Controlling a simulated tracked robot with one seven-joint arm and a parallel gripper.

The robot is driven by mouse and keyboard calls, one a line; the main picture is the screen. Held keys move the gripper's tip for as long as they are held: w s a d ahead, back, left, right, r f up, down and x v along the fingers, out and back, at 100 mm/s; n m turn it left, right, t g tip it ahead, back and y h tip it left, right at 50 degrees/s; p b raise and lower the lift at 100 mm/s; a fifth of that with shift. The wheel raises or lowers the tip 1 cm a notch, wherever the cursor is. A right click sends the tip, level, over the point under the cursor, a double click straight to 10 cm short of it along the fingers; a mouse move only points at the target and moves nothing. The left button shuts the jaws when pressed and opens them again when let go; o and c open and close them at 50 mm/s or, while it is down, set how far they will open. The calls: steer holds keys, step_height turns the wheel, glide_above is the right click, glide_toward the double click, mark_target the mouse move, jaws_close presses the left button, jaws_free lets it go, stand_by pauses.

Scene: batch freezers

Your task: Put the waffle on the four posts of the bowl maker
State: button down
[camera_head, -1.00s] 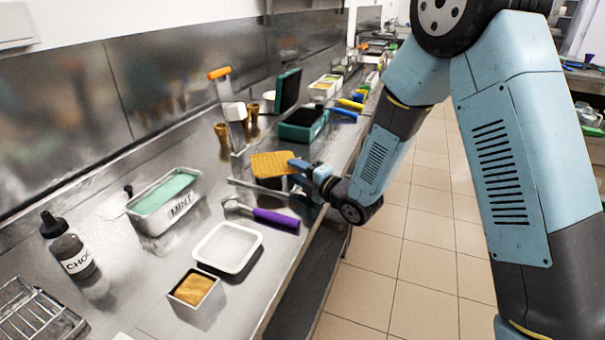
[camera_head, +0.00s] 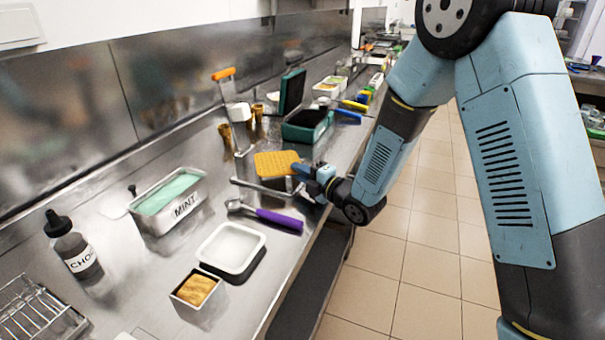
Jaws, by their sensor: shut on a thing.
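The waffle (camera_head: 275,164) is a flat golden square with a grid pattern. My gripper (camera_head: 301,170) is shut on its right edge and holds it about level. The bowl maker (camera_head: 238,112), with an orange handle and a white press head, stands just left of and behind the waffle. Its base reaches toward the waffle and is partly hidden by it. A dark and pale part shows just below the waffle. I cannot make out the four posts, nor whether the waffle touches anything under it.
A purple-handled scoop (camera_head: 279,220) lies in front of the waffle. A white tray (camera_head: 231,249), a mint tub (camera_head: 168,203) and a choc bottle (camera_head: 72,246) stand nearer. An open teal waffle iron (camera_head: 305,126) and brown cones (camera_head: 226,134) stand behind. The counter's edge runs along the right.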

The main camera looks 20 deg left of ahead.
steer(key=shift+w+d, duration=0.3)
steer(key=shift+w, duration=0.15)
steer(key=c, duration=1.5)
jaws_free()
steer(key=shift+f, duration=0.1)
steer(key=o, duration=0.4)
steer(key=shift+s, duration=0.1)
steer(key=v, duration=1.3)
steer(key=shift+s+d, duration=0.2)
steer(key=shift+d, duration=0.05)
